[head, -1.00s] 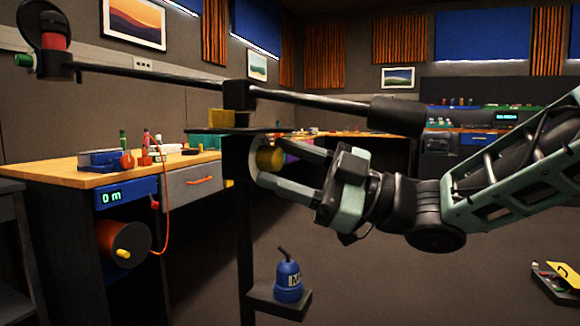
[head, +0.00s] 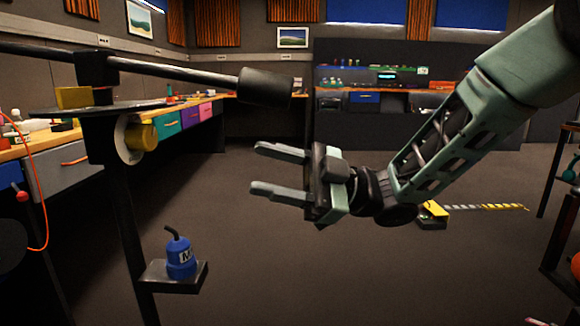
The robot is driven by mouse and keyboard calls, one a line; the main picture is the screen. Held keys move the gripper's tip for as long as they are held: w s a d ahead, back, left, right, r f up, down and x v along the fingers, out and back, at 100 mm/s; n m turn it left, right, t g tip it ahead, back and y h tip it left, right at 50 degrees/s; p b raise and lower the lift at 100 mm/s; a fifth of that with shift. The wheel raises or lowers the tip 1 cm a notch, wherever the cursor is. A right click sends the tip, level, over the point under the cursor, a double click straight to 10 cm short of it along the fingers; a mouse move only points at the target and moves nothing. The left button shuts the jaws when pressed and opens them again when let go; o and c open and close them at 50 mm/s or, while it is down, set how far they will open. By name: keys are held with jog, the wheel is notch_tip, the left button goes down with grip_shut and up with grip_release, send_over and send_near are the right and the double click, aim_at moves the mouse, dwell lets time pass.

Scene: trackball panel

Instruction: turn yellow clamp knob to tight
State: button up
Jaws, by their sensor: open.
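The yellow clamp knob (head: 141,137) sits on a pale round disc (head: 122,140) on the side of the dark stand's head, left of the middle in the head view. The knob shows no readable mark of loose or tight. My gripper (head: 265,168) is open and empty. Its two fingers point left toward the stand, to the right of the knob and a little lower in the picture, with a clear gap between them.
A dark boom with a thick black end (head: 265,88) runs above the knob. A blue weight (head: 180,257) stands on a small shelf (head: 174,277) low on the post. A wooden bench is behind at left. The floor (head: 330,270) under my gripper is clear.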

jog(key=shift+v, duration=1.25)
jog(key=w+a+f+m+t+h, duration=0.45)
jog(key=m+t, duration=0.25)
jog(key=t, duration=0.2)
jog(key=s+d+f+m+t+h, duration=0.25)
jog(key=d+f+m+h, duration=0.25)
jog(key=f+m+h, duration=0.3)
jog(key=s+d+f+m+g+h, duration=0.1)
jog(key=s+d+f+g+h, duration=0.15)
jog(key=s, duration=0.45)
jog(key=s+d+f+m+g+h, duration=0.2)
jog(key=s+d+g+h, duration=0.15)
jog(key=s, duration=0.45)
jog(key=s+d+f+m+g+h, duration=0.1)
jog(key=s+d+f+g+h, duration=0.2)
jog(key=s, duration=0.4)
notch_tip(320, 180, up, 37)
jog(key=p, duration=3.6)
jog(key=shift+d+f+y, duration=0.15)
jog(key=shift+d+y, duration=0.2)
jog(key=shift+d, duration=0.1)
